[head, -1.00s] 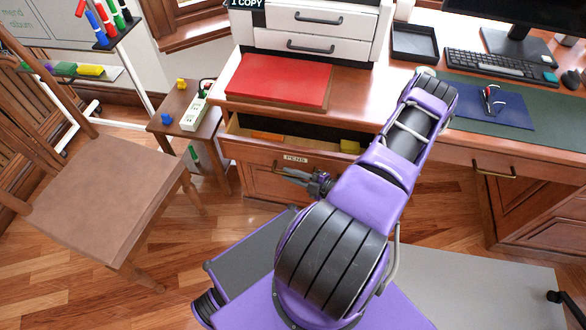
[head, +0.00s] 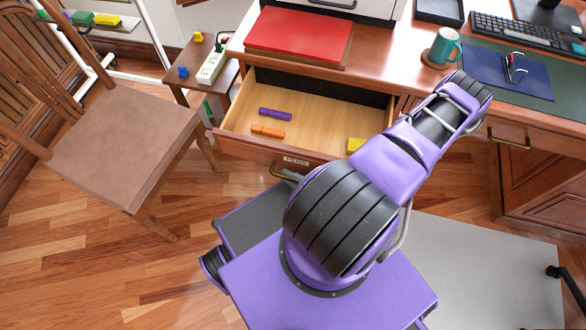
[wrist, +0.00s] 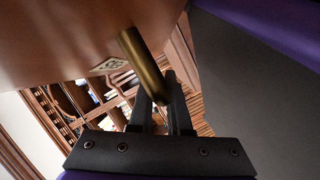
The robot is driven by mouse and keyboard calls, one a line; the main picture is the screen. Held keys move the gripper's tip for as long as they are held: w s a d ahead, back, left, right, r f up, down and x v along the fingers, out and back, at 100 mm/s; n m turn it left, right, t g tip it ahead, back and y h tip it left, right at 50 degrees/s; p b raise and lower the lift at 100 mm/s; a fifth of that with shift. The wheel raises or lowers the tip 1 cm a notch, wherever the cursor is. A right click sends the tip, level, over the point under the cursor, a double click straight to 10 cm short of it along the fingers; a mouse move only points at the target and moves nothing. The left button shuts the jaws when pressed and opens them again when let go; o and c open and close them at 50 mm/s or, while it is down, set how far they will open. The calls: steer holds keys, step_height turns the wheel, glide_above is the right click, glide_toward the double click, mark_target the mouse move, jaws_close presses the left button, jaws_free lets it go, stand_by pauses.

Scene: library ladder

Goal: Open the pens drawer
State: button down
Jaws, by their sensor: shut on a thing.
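The pens drawer (head: 300,118) stands pulled well out of the desk in the head view. A purple marker (head: 275,114), an orange marker (head: 267,131) and a yellow item (head: 355,145) lie inside it. Its front carries a "PENS" label (head: 296,161) and a brass handle (head: 282,172). In the wrist view the brass handle (wrist: 143,65) runs down between the fingers of my gripper (wrist: 162,95), which is shut on it. The label (wrist: 108,65) shows beside it there. In the head view my arm hides the gripper and part of the drawer's right side.
A wooden chair (head: 125,148) stands to the left, beside a small side table (head: 190,72). A red folder (head: 300,36), a teal mug (head: 441,46) and a keyboard (head: 515,37) are on the desk. Wooden floor (head: 130,275) is clear at the lower left.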

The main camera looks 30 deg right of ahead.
steer(key=shift+s, duration=0.1)
steer(key=c, duration=0.9)
jaws_free()
steer(key=shift+o, duration=0.2)
steer(key=v, duration=1.7)
steer(key=shift+s, duration=0.25)
